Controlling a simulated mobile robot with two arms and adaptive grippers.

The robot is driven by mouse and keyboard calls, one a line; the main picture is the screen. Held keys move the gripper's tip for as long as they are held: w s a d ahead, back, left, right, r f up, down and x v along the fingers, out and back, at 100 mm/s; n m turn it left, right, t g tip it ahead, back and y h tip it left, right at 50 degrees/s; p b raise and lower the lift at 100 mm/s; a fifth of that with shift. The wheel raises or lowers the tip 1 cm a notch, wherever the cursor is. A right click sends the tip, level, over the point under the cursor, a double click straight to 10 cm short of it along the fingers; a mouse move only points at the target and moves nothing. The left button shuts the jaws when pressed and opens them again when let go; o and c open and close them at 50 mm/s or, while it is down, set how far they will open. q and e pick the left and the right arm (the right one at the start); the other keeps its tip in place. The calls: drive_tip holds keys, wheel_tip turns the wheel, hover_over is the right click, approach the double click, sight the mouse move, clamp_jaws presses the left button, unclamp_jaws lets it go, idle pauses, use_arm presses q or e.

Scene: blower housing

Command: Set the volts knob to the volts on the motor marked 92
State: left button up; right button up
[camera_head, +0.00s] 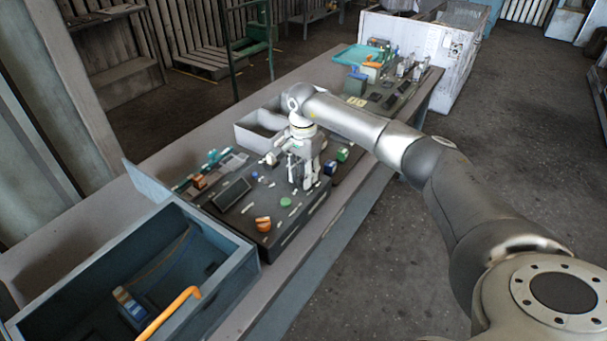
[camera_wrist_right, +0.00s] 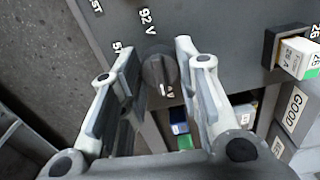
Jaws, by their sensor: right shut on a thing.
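My right gripper (camera_head: 303,180) points down at the dark test panel (camera_head: 258,222) on the bench. In the right wrist view its two fingers (camera_wrist_right: 158,62) are shut on the black round volts knob (camera_wrist_right: 160,74), one finger on each side. The knob's white mark points to the lower side of the picture, near a label ending in "V" that is partly hidden. A label that looks like "92 V" (camera_wrist_right: 148,20) is above the knob, and another, partly covered, is at its left. I cannot make out a motor marked 92. My left gripper is not in view.
A blue-grey bin (camera_head: 235,262) with an orange hooked bar (camera_head: 170,312) stands at the near left. The panel also holds an orange knob (camera_head: 263,224) and a green button (camera_head: 286,202). A "GOOD" box (camera_wrist_right: 296,104) is right in the wrist view. A teal tray (camera_head: 352,56) is at the far end.

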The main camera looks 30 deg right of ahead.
drive_tip(key=m+b, duration=0.1)
drive_tip(key=m, duration=0.3)
drive_tip(key=m+b, duration=0.1)
drive_tip(key=m, duration=0.3)
drive_tip(key=shift+m, duration=0.3)
drive_tip(key=m, duration=0.4)
drive_tip(key=shift+m, duration=0.3)
drive_tip(key=m, duration=1.3)
drive_tip(key=shift+m+p, duration=0.3)
drive_tip(key=shift+p, duration=0.1)
drive_tip(key=m, duration=0.4)
drive_tip(key=shift+p, duration=0.4)
drive_tip(key=shift+m+p, duration=0.45)
drive_tip(key=shift+m, duration=1.75)
